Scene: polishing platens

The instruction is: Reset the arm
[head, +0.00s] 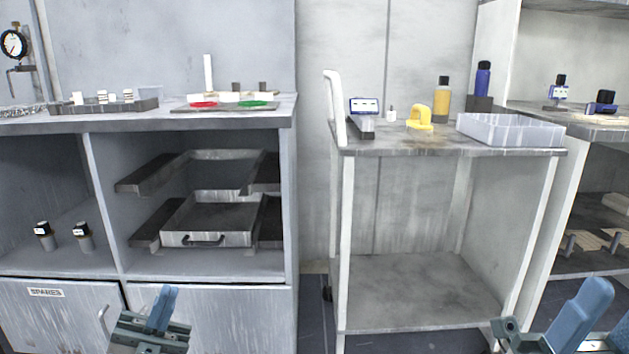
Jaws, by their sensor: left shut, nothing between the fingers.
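My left gripper (165,292) is at the lower left, in front of the cabinet's lower doors. Its blue fingers are together with nothing between them, and they point upward. My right gripper (596,290) is at the lower right corner, in front of the trolley's right leg and the right-hand shelving. Neither gripper is seen touching anything.
A grey cabinet (200,268) with a pull-out tray (212,219) stands at left. A trolley (400,145) stands right of centre, carrying a clear bin (510,131), a yellow bottle (441,104) and a yellow object (420,117). Its lower shelf is bare. Floor shows between cabinet and trolley.

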